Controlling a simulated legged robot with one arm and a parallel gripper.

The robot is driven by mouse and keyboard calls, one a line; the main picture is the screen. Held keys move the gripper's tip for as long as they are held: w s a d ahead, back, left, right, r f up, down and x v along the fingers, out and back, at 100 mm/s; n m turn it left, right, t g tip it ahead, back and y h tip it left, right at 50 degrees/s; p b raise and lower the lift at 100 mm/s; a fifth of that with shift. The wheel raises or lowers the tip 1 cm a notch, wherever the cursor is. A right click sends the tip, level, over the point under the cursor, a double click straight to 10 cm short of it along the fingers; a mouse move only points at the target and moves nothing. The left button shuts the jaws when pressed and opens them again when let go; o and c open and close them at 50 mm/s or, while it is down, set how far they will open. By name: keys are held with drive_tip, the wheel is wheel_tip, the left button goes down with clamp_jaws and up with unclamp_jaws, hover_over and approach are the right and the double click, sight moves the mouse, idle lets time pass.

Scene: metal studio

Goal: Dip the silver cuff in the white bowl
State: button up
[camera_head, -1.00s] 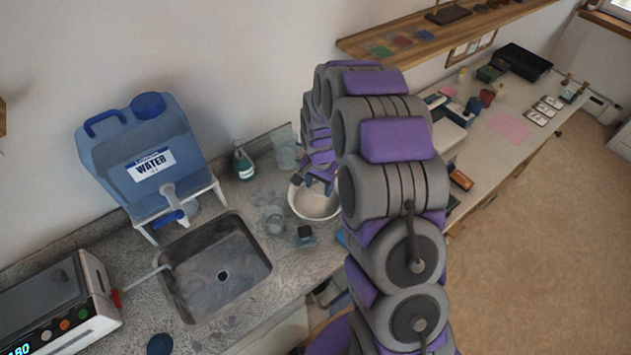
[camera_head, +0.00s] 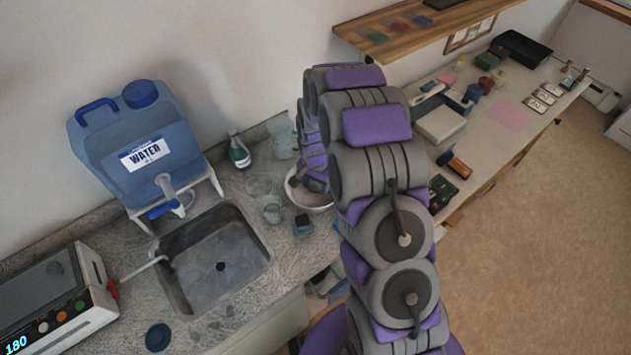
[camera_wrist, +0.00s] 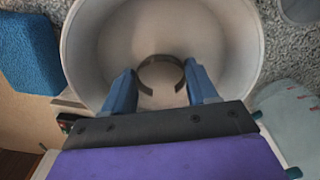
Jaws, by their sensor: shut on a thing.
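The white bowl (camera_head: 294,191) stands on the stone counter to the right of the sink, partly hidden behind my arm. In the wrist view the bowl (camera_wrist: 230,35) fills the upper middle. My gripper (camera_wrist: 161,88) reaches over the bowl's near rim, its blue fingers on either side of the silver cuff (camera_wrist: 160,62). The cuff is a dark grey, open ring between the fingertips, seen against the bowl's inside. I cannot tell whether it touches the bowl's bottom. In the head view the cuff and fingertips are hidden by my arm.
A sink (camera_head: 215,262) lies left of the bowl, with a blue water jug (camera_head: 140,140) behind it. Glass beakers (camera_head: 271,210) and a green bottle (camera_head: 239,155) stand near the bowl. A blue block (camera_wrist: 28,55) lies beside the bowl in the wrist view.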

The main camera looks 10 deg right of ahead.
drive_tip(key=shift+a, duration=0.6)
drive_tip(key=shift+d+r, duration=0.45)
drive_tip(key=shift+r, duration=0.25)
drive_tip(key=shift+a+f, duration=0.3)
drive_tip(key=shift+f, duration=0.45)
drive_tip(key=shift+d+r+p, duration=0.15)
drive_tip(key=shift+r+p, duration=0.15)
drive_tip(key=shift+r, duration=0.45)
drive_tip(key=shift+f, duration=0.8)
idle(0.8)
drive_tip(key=shift+r, duration=0.1)
idle(0.3)
